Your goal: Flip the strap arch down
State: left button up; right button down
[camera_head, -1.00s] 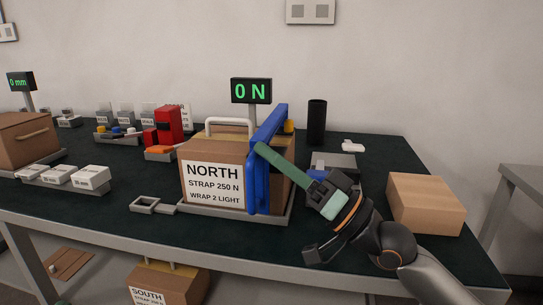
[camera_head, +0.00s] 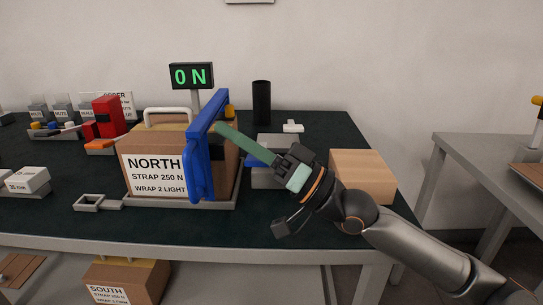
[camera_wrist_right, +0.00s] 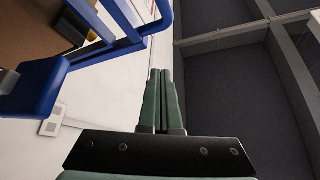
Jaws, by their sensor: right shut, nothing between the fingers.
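The strap arch is the blue frame (camera_head: 200,150). It stands up across the cardboard box marked NORTH (camera_head: 155,165), at the right part of its front. In the right wrist view the blue frame (camera_wrist_right: 95,50) fills the upper left. My right gripper (camera_head: 219,128) has green fingers, shut and empty. Its tips are close to the right of the arch in the head view; I cannot tell there whether they touch. In the right wrist view the shut fingertips (camera_wrist_right: 162,72) show a gap to the blue frame. My left gripper is not in view.
A display reading 0 N (camera_head: 191,76) stands behind the box. A black cylinder (camera_head: 261,103), a grey block (camera_head: 270,180) and a plain tan box (camera_head: 362,175) are to the right. A red device (camera_head: 106,117) is at left. Another table (camera_head: 480,150) stands at far right.

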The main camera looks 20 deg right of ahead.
jog(key=w+d+b+v, duration=0.1)
jog(key=v, duration=0.5)
jog(key=shift+b, duration=0.4)
jog(key=shift+f, duration=0.1)
